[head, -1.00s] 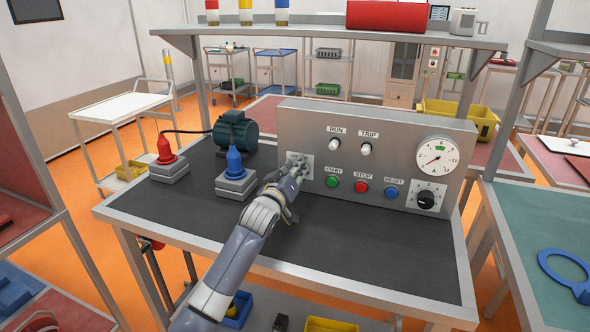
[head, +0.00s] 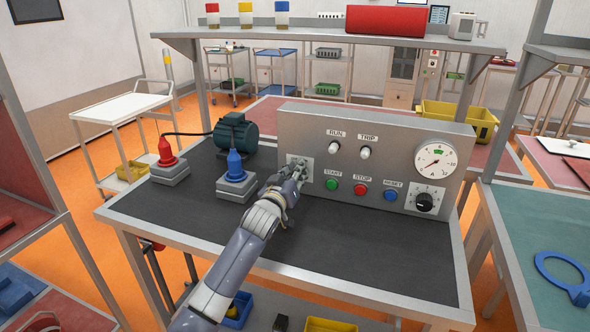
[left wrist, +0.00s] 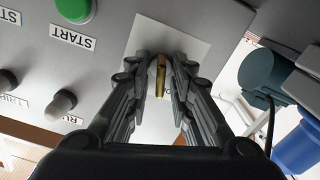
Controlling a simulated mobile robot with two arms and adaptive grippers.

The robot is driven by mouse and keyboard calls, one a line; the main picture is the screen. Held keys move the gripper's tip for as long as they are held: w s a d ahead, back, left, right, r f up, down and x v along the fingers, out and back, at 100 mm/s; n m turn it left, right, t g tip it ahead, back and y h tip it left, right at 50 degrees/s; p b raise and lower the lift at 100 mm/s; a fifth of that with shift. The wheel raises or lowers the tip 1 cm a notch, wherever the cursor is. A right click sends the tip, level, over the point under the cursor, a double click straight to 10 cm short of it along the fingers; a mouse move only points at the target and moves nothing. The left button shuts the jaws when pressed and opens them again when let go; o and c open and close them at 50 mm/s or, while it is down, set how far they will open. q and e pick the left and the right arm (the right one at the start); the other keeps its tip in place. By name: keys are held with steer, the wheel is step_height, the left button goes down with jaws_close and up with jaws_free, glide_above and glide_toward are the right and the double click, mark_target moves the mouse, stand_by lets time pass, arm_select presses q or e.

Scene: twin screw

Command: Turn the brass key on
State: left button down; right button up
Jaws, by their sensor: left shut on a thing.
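The brass key (left wrist: 160,76) sits at a pale plate (left wrist: 150,38) on the grey control panel (head: 400,140). In the left wrist view it shows as a narrow brass edge between my fingers. My left gripper (left wrist: 160,88) is shut on it, one finger on each side. In the head view my left gripper (head: 293,177) reaches the plate at the panel's left end and hides the key. My right gripper is not in view.
Start (head: 332,184), stop (head: 360,189) and reset (head: 390,195) buttons sit right of my gripper. A blue plug (head: 235,165) and a red plug (head: 166,152) stand left. The dark bench top (head: 330,240) in front is clear.

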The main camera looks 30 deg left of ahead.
arm_select(q)
steer(key=m+p, duration=0.2)
steer(key=m, duration=0.2)
steer(key=shift+d+m, duration=0.15)
steer(key=shift+m, duration=0.15)
steer(key=shift+w+d+m+p, duration=0.15)
steer(key=shift+m+p, duration=0.4)
steer(key=shift+m, duration=1.95)
steer(key=c, duration=1.8)
jaws_free()
steer(key=shift+f, duration=0.1)
steer(key=shift+o, duration=0.2)
steer(key=v, duration=1.2)
